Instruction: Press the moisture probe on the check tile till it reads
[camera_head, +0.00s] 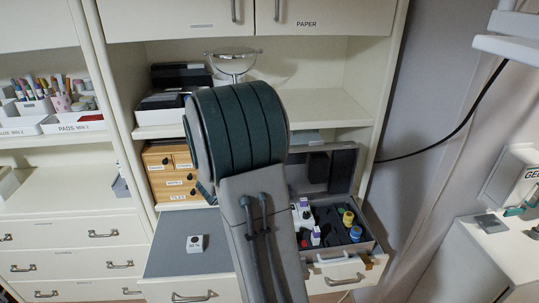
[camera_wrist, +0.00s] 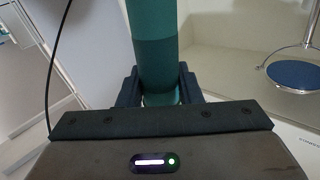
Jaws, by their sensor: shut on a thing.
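My gripper (camera_wrist: 160,88) shows in the wrist view, with dark fingers on either side of a teal cylinder. It is shut on this cylinder, which looks like the moisture probe (camera_wrist: 153,45); its far end runs out of the top of the picture. In the head view my own arm hides the gripper and the probe. A small white block (camera_head: 195,243) with dark print stands on the grey pull-out surface (camera_head: 165,262). I cannot tell whether it is the check tile. No contact between the probe and a tile is visible.
An open grey case (camera_head: 372,250) with bottles stands right of my arm. A round blue plate (camera_wrist: 295,74) shows in the wrist view. A grey slab (camera_head: 491,223) lies at right.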

